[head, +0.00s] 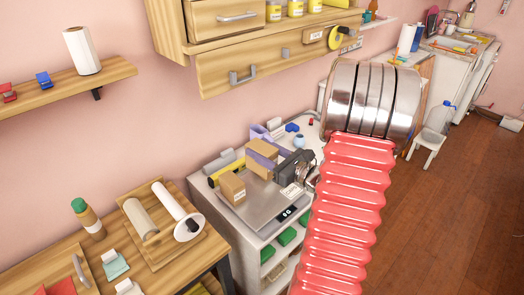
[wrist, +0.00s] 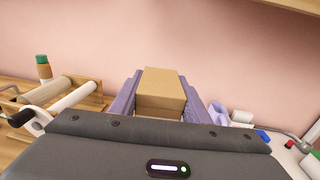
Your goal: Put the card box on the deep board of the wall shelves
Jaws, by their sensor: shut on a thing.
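My gripper (head: 262,152) has its purple fingers on both sides of a brown card box (head: 261,165), over the metal top of the white cabinet. In the wrist view the box (wrist: 162,88) sits between the two purple fingers (wrist: 160,100), upright and square to them. Whether its underside touches anything is hidden. A wooden wall board (head: 45,95) is at the upper left, carrying a white paper roll, a red clip and a blue clip. I cannot tell whether this is the deep board; no other board of wall shelves is clear.
A second brown box (head: 231,188) stands close left of my gripper on the metal plate (head: 258,212). A wooden drawer unit (head: 250,50) hangs above. A wooden table (head: 70,250) with rolls and a bottle stands at lower left.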

